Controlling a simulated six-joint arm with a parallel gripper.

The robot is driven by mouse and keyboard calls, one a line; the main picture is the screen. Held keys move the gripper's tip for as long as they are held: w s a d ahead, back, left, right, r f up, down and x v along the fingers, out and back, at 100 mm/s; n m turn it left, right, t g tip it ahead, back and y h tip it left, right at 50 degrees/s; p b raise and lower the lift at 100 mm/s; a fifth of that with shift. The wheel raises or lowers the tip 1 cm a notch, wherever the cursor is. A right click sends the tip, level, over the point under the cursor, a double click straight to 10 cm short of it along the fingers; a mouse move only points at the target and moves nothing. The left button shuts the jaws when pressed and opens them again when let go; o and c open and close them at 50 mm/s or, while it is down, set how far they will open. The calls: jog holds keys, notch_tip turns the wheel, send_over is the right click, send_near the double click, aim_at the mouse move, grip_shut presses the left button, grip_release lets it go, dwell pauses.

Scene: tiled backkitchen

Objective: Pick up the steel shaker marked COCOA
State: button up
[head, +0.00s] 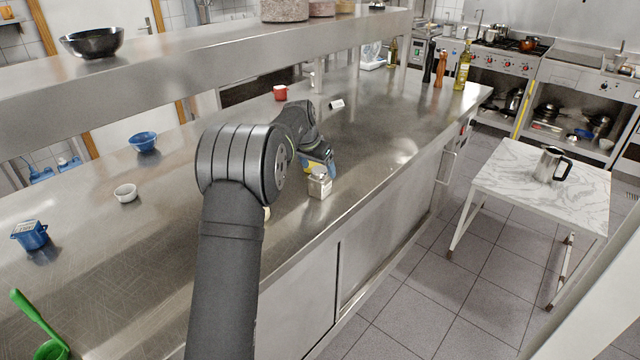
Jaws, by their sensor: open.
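A small steel shaker (320,184) with a pale front stands upright on the steel counter, near its front edge and just right of my arm. Any lettering on it is too small to read, so I cannot tell whether it says COCOA. My gripper (318,164) is just behind and above the shaker, partly hidden by my own arm. It is open, and nothing shows held in it. I cannot tell whether its fingers touch the shaker.
A raised shelf (230,50) runs above the counter's back.

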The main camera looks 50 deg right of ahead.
aim_at(321, 179)
jog(key=shift+a+x, duration=0.15)
jog(key=shift+x, duration=1.4)
jog(key=shift+a+x, duration=0.15)
jog(key=shift+x, duration=1.35)
jog(key=shift+s+f, duration=0.1)
jog(key=shift+f, duration=0.05)
jog(key=shift+c, duration=0.5)
jog(key=c, duration=1)
